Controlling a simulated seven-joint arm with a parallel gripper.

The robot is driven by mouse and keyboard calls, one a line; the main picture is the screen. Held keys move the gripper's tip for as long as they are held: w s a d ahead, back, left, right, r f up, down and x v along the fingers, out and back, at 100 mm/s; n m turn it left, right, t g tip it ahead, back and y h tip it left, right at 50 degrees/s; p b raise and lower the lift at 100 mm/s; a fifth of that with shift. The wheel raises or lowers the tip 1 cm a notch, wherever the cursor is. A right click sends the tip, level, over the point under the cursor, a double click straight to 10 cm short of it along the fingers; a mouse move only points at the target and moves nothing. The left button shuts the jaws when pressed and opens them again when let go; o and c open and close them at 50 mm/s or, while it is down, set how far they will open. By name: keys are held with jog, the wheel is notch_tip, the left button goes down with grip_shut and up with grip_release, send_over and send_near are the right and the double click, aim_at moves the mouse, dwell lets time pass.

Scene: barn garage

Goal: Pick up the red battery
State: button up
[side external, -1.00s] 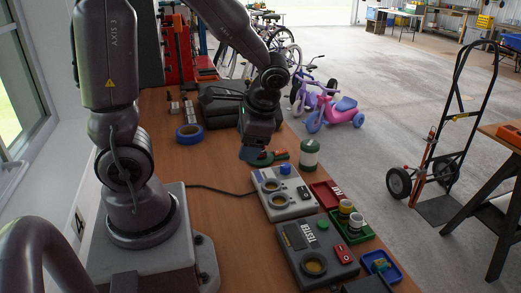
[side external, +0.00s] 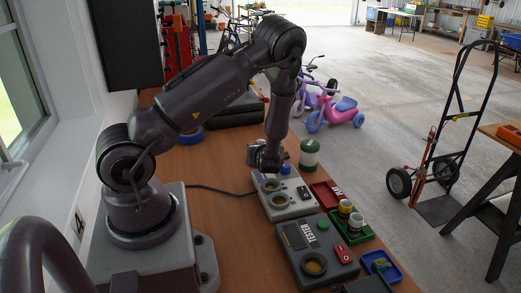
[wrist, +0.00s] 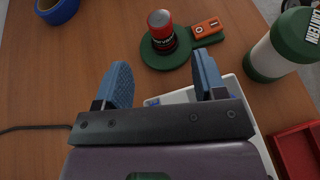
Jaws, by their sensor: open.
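The red battery (wrist: 161,32) is a red cylinder with a dark band. In the wrist view it stands upright on a round green pad (wrist: 166,58) with a handle-like extension, beyond my fingertips. In the side view it is mostly hidden behind my gripper. My gripper (wrist: 163,70) is open, with two blue-padded fingers spread wide and nothing between them. In the side view my gripper (side external: 264,160) is low, by the far end of the light-grey box (side external: 285,199). The battery is ahead of the fingers, apart from them.
An orange switch piece (wrist: 206,27) lies on the pad's extension, right of the battery. A green-and-white lantern (wrist: 284,45) stands to the right. Red (side external: 325,200), green (side external: 353,239) and blue (side external: 387,277) trays and a dark tester (side external: 305,265) are nearer. Blue tape (wrist: 56,10) lies left.

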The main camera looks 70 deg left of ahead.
jog(key=x, duration=0.6)
jog(key=shift+a+f, duration=0.15)
jog(key=shift+x, duration=2.65)
jog(key=shift+w+f, duration=0.1)
jog(key=shift+f, duration=0.05)
jog(key=c, duration=1.1)
jog(key=shift+o, duration=0.2)
